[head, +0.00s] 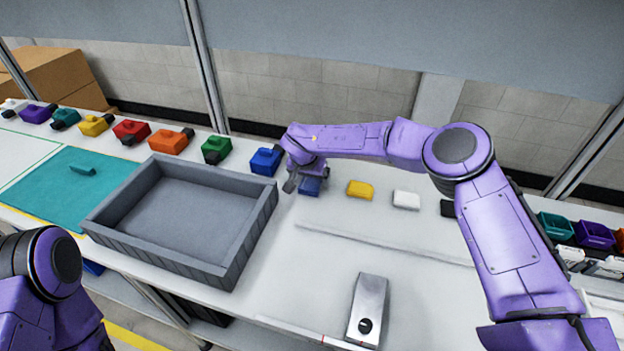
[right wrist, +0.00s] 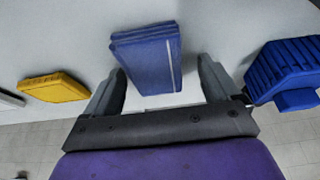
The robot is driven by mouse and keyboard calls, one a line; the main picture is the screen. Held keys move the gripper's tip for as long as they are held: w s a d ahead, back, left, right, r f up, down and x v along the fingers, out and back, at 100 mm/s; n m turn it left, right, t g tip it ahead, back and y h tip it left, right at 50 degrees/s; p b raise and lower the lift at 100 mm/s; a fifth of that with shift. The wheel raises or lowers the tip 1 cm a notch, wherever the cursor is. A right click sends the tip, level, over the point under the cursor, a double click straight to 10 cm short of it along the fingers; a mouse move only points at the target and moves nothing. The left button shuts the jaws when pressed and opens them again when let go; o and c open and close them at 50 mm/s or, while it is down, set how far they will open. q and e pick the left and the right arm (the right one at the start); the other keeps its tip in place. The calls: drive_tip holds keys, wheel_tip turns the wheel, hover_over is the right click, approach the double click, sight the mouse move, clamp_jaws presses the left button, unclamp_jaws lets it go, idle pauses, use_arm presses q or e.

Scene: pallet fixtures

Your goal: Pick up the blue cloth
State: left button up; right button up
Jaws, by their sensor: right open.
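The blue cloth (head: 310,186) is a small folded stack on the white table, partly hidden behind my right gripper in the head view. In the right wrist view the blue cloth (right wrist: 148,58) lies between the two fingers, a little beyond their tips. My right gripper (head: 299,184) is open and empty, just above the cloth. Its fingers (right wrist: 160,80) stand apart on either side of the cloth; I cannot tell whether they touch it. My left arm shows at the lower left of the head view, but its gripper is not in view.
A yellow cloth (head: 360,190) and a white one (head: 406,200) lie to the right. A blue bin-like block (head: 265,161) stands close on the left. A large grey tray (head: 245,235) is at left centre. A metal device (head: 368,308) lies in front.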

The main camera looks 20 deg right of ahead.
drive_tip(key=shift+s+d+r, duration=0.2)
drive_tip(key=shift+s+d, duration=0.05)
drive_tip(key=shift+s, duration=0.1)
drive_tip(key=shift+w+f, duration=0.15)
drive_tip(key=shift+w, duration=0.1)
drive_tip(key=c, duration=0.4)
drive_tip(key=shift+a, duration=0.1)
drive_tip(key=c, duration=0.7)
drive_tip(key=shift+c, duration=0.2)
